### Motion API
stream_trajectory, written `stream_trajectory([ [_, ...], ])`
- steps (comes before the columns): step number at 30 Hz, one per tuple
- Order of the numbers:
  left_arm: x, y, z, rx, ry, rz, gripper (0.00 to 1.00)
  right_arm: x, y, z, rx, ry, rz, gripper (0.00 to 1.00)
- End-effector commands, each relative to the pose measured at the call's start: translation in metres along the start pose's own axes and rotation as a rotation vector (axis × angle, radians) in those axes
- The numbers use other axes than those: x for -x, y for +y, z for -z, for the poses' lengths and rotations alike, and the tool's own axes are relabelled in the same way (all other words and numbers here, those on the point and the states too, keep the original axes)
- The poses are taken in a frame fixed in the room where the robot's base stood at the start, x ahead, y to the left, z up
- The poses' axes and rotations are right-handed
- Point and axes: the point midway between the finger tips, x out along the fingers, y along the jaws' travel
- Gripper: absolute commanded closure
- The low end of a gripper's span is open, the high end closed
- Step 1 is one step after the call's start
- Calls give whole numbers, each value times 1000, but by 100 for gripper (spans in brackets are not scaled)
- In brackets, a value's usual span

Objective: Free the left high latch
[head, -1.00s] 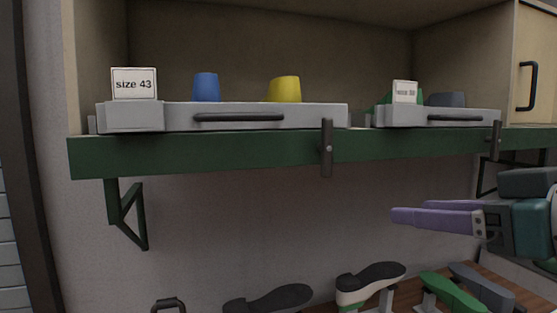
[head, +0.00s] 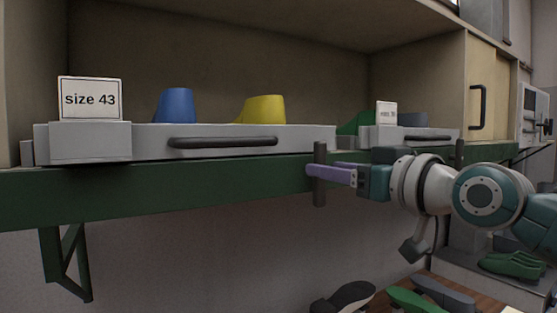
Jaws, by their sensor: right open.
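The left high latch (head: 320,153) is a dark upright bar on the green shelf edge (head: 200,194), at the right end of the left grey tray (head: 85,142). Its top stands up against the tray front and its lower end hangs below the finger crossing it. My right gripper (head: 312,171) comes in from the right with its purple fingers lying across the middle of the latch. It is open. Only one finger shows clearly, so I cannot tell whether they touch the latch. My left gripper is not in view.
The left tray has a handle (head: 222,142), a "size 43" card (head: 91,98), and blue (head: 175,105) and yellow (head: 264,109) lasts. A second tray (head: 402,137) stands to the right, partly behind my arm. Shoes lie below. The space under the left shelf is clear.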

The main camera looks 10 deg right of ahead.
Motion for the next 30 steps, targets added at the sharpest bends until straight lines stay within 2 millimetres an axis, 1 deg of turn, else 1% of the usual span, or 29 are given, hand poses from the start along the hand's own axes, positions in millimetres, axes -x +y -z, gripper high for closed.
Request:
stream_trajectory([
  [3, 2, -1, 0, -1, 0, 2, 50, -10, 0, 0, 0, 0, 0, 46],
  [6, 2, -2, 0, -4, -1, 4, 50, -14, 0, 0, 0, 1, 0, 46],
  [16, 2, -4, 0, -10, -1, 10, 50, -16, 0, -1, 1, 0, -1, 47],
  [30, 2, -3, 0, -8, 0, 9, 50, -16, 0, 0, 1, 0, -1, 100],
])
